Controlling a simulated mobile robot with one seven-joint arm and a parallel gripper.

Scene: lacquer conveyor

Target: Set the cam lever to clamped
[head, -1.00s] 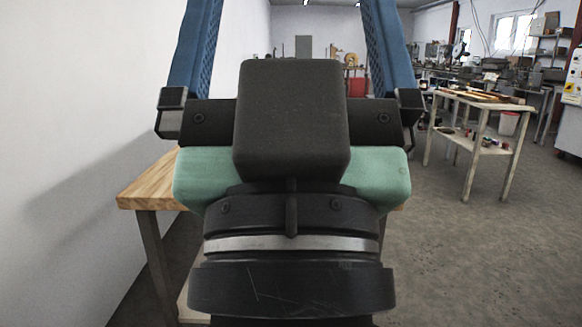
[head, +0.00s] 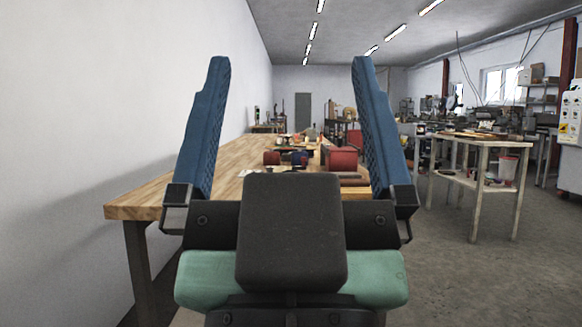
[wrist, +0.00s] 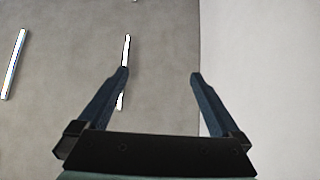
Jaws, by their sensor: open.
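My gripper (head: 290,75) is raised in front of the head camera, with its two blue fingers wide apart and nothing between them. In the wrist view my gripper (wrist: 159,76) is also open and empty, with only ceiling and wall behind it. I cannot make out the cam lever. Small red and dark items stand on the wooden bench (head: 140,205) beyond the gripper, too small to tell apart. My gripper and wrist hide part of the bench.
A white wall (head: 100,100) runs along the left. A side table (head: 480,183) with items on it stands to the right. Open grey floor (head: 450,270) lies between the bench and that table. A red block-like thing (head: 341,160) is on the bench.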

